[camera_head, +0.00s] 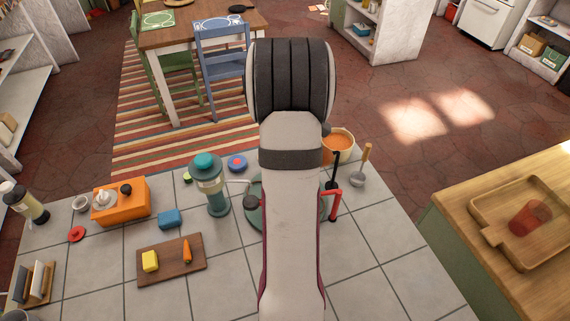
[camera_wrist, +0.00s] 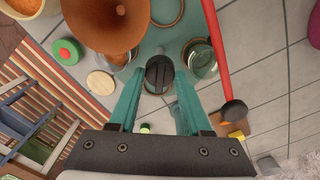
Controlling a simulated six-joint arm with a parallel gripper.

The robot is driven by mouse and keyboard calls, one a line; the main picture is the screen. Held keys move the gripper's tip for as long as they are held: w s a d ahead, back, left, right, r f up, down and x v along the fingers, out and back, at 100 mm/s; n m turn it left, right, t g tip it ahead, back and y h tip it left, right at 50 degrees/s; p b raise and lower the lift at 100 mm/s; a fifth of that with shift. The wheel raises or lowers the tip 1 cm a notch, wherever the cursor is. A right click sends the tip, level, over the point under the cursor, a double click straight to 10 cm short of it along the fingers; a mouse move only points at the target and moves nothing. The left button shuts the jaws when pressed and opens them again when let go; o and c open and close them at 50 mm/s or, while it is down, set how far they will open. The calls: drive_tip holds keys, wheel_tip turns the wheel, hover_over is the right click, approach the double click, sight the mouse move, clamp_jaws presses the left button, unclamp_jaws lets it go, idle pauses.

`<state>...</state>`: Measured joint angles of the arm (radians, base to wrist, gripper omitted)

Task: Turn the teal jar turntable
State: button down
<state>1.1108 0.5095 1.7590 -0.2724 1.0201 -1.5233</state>
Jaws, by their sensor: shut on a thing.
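The teal turntable (camera_head: 255,221) lies on the tiled counter, mostly hidden behind my arm in the head view. In the wrist view its teal surface (camera_wrist: 190,22) shows at the top middle, with a dark round knob (camera_wrist: 160,72) at its near edge. My gripper (camera_wrist: 161,80) has its two teal fingers on either side of this knob and is shut on it. Clear glass jars (camera_wrist: 202,60) stand near the knob on both sides. In the head view my arm hides the gripper.
A cutting board (camera_head: 170,268) lies front left. The counter's front right is clear.

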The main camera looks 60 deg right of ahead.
drive_tip(key=shift+n, duration=3.7)
drive_tip(key=shift+c, duration=1.7)
unclamp_jaws()
drive_tip(key=shift+r, duration=0.1)
wheel_tip(320, 180, up, 16)
drive_tip(key=shift+f, duration=0.2)
